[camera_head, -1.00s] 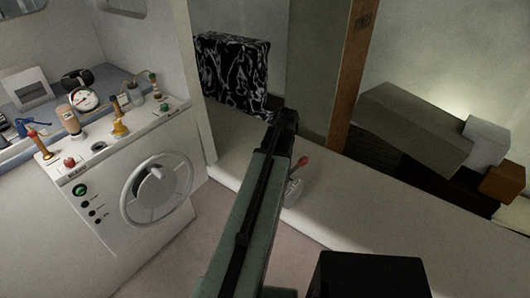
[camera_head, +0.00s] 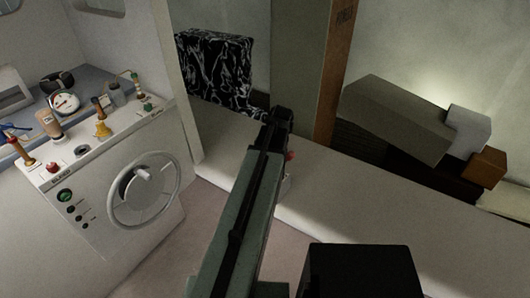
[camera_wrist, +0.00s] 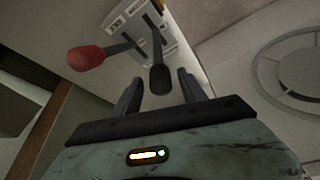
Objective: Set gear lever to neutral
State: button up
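A small pale control box (camera_wrist: 140,22) with two levers shows in the wrist view. One lever has a red knob (camera_wrist: 86,58), left of my gripper. The other has a black knob (camera_wrist: 160,79); the frames do not label which is the gear lever. My gripper (camera_wrist: 159,84) is open, with its two dark fingers on either side of the black knob. Whether they touch it cannot be told. In the head view the red knob (camera_head: 291,155) and part of the box (camera_head: 285,187) show at the right edge of my arm, which hides the rest.
A helm console (camera_head: 110,160) with a steering wheel (camera_head: 144,190) and several small controls stands at the left. A black patterned block (camera_head: 215,72) is behind the pale ledge (camera_head: 370,200). A wooden post (camera_head: 333,75) and several boxes (camera_head: 395,115) are at the right.

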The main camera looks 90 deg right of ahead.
jog(key=shift+r, duration=0.1)
jog(key=p+v, duration=0.7)
jog(key=shift+r, duration=0.25)
jog(key=shift+a, duration=0.1)
